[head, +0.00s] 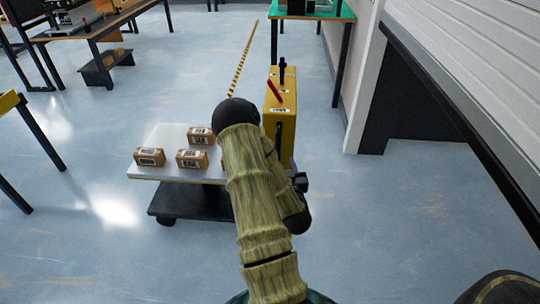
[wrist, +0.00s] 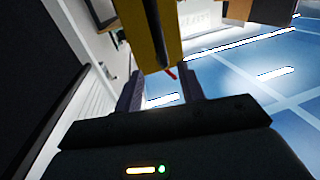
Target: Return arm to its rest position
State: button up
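My gripper (wrist: 160,88) shows in the wrist view with its two dark fingers apart and nothing held between them. The yellow body of a cart (wrist: 148,40) and its red lever (wrist: 171,73) are beyond the fingertips. In the head view my arm (head: 255,200) is bent, rising from the bottom edge to a black joint in front of the cart.
The cart's yellow upright (head: 286,130) stands just behind my arm, and several small cartons (head: 193,159) sit on its pale platform (head: 150,175). A white wall panel (head: 480,60) is at right. Workbenches (head: 90,35) stand at the back. Floor (head: 100,250) at lower left is clear.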

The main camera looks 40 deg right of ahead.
jog(key=shift+w, duration=0.15)
jog(key=w+a+n+g+y, duration=0.1)
jog(key=w+a+g+y, duration=0.2)
jog(key=a, duration=0.5)
jog(key=w+a+g+y, duration=0.3)
jog(key=a, duration=0.5)
jog(key=s+a+r+n+g+y, duration=0.25)
jog(key=s+a, duration=0.35)
jog(key=a, duration=0.3)
jog(key=s+a+r+n+g+y, duration=0.2)
jog(key=s+a+r+n+g, duration=0.15)
jog(key=s+a, duration=0.4)
notch_tip(320, 180, up, 28)
jog(key=w+a+p, duration=0.1)
jog(key=a+p, duration=0.1)
jog(key=p, duration=2.5)
